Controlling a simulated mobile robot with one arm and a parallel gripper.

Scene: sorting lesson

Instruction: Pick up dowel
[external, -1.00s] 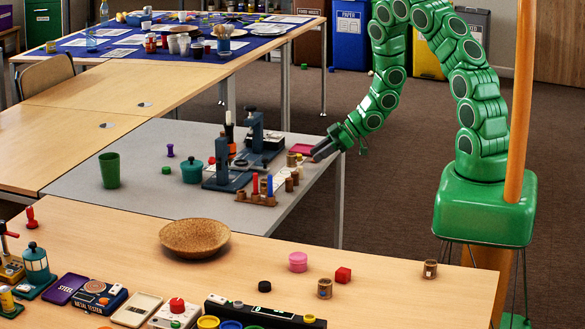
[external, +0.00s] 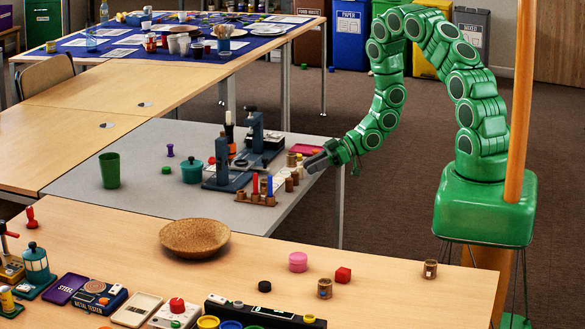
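A wooden peg rack (external: 243,198) on the grey table holds an upright red dowel (external: 254,184) and an upright blue dowel (external: 270,185). Short brown cylinders stand beside it, one (external: 289,184) close to the rack and another (external: 291,159) further back. Which piece is the task's dowel I cannot tell. My gripper (external: 310,166) is at the right edge of the grey table, just right of these pieces, its dark fingers pointing left. The fingers are too small to tell whether they are apart, and I see nothing held.
Two dark blue-grey stands (external: 228,165) rise behind the rack. A teal pot (external: 191,171) and a green cup (external: 110,171) stand further left. A red flat piece (external: 306,149) lies behind my gripper. The front table (external: 380,290) holds a woven bowl (external: 194,237) and small pieces.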

